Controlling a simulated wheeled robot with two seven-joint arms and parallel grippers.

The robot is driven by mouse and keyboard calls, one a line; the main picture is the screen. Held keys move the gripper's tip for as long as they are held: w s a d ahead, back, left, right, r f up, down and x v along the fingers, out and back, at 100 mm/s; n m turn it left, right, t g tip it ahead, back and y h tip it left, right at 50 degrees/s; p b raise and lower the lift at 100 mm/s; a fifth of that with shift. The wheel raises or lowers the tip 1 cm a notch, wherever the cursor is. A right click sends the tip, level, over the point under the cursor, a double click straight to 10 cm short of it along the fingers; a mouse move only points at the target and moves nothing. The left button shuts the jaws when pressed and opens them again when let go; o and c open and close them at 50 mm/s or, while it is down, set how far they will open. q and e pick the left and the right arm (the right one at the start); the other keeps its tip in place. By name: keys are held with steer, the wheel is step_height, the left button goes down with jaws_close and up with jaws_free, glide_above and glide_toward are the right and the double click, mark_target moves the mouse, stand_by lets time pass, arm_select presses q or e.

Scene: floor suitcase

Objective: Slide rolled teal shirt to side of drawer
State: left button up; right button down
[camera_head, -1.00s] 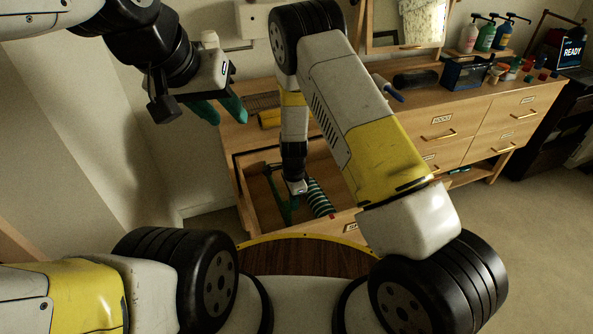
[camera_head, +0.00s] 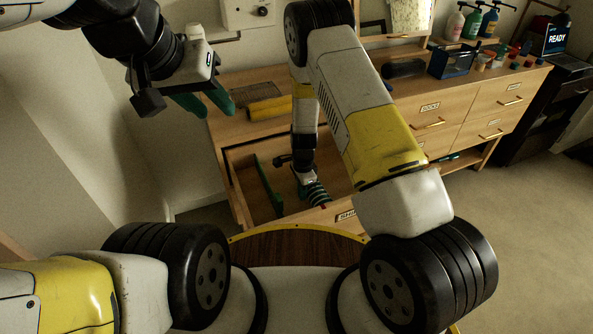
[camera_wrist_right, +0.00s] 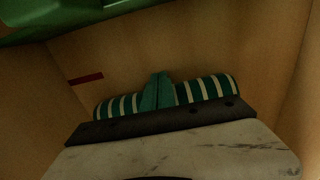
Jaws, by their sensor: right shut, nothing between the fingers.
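The rolled teal shirt (camera_head: 317,194) with white stripes lies in the open drawer (camera_head: 238,196), towards its right side. In the right wrist view the roll (camera_wrist_right: 215,89) lies crosswise along the drawer floor. My right gripper (camera_wrist_right: 157,90) is shut and empty, its teal fingers against or just in front of the middle of the roll; I cannot tell whether they touch. In the head view my right gripper (camera_head: 306,182) is down in the drawer, partly covering the shirt. My left gripper (camera_head: 205,104) is open and empty, raised left of the dresser.
A green bar-like piece (camera_head: 268,187) stands in the drawer's left part. A yellow roll (camera_head: 268,109) lies on the dresser top. Bottles (camera_head: 471,24) and a blue caddy (camera_head: 452,62) stand further right. A red strip (camera_wrist_right: 87,78) shows inside the drawer.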

steer(key=w+d, duration=0.2)
steer(key=d, duration=0.4)
steer(key=w+d, duration=0.3)
steer(key=d, duration=0.2)
steer(key=w+d, duration=0.2)
steer(key=d, duration=0.4)
steer(key=shift+w+d, duration=0.15)
steer(key=shift+d, duration=0.2)
